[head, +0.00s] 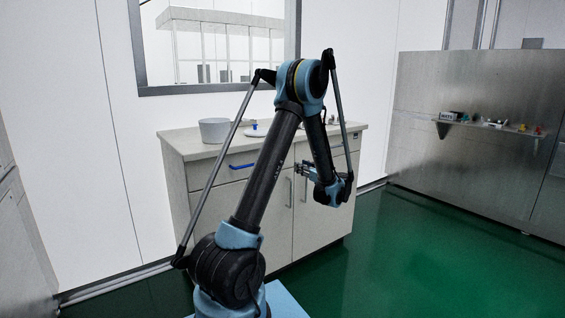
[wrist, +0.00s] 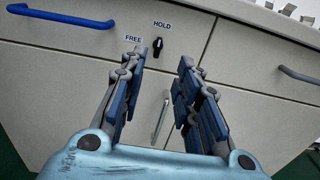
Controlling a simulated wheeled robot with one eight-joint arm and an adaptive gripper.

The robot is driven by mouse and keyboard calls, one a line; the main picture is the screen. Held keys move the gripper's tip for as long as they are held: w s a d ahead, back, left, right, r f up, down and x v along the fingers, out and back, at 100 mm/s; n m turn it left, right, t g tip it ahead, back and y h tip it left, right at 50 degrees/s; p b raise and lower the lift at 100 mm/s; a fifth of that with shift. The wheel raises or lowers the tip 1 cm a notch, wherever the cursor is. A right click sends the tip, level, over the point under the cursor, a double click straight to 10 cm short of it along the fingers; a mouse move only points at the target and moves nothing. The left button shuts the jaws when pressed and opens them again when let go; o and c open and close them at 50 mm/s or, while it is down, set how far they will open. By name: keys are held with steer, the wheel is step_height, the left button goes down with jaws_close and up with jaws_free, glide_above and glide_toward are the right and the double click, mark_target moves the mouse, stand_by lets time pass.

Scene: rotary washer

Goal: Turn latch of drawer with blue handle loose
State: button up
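The drawer with the blue handle (wrist: 62,16) is at the upper left in the wrist view; its handle also shows in the head view (head: 242,166). A small black latch (wrist: 157,46) sits at the drawer's right side, between the labels FREE and HOLD. The latch looks upright, with its upper end towards HOLD. My gripper (wrist: 157,63) is open and empty. Its two fingers stand on either side of the latch in the picture, apart from it as far as I can see. In the head view my gripper (head: 302,170) is in front of the cabinet.
A second drawer with a grey-blue handle (wrist: 300,75) is on the right. A metal door handle (wrist: 160,117) shows below, between my fingers. A grey pot (head: 214,131) stands on the countertop (head: 190,149). The green floor right of the cabinet is clear.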

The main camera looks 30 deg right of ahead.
steer(key=w+a, duration=0.1)
steer(key=w, duration=1.4)
steer(key=shift+a, duration=0.1)
jaws_close()
